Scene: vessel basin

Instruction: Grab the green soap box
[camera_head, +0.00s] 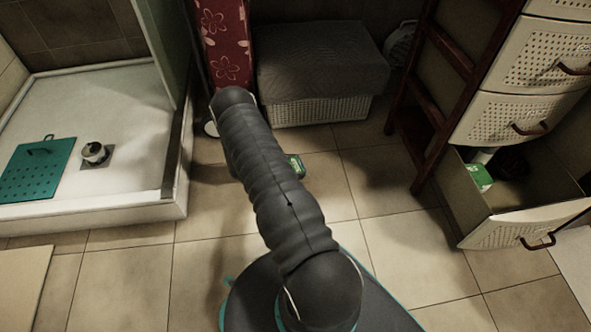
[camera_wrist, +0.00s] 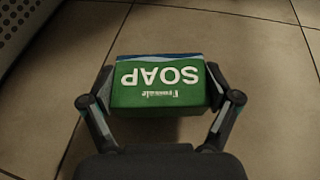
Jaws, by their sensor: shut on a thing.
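A green soap box with white "SOAP" lettering (camera_wrist: 160,92) fills the middle of the wrist view, upside down in the picture. My gripper (camera_wrist: 162,98) has one finger against each short side of the box and is shut on it. In the head view, a small part of the green box (camera_head: 296,165) shows just right of my arm, over the tiled floor. My arm hides the rest of the box and the gripper there. I cannot tell whether the box touches the floor.
A shower tray (camera_head: 90,210) with a teal mat (camera_head: 38,168) lies at left. A grey-covered basket (camera_head: 320,110) stands behind. The floor between is clear.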

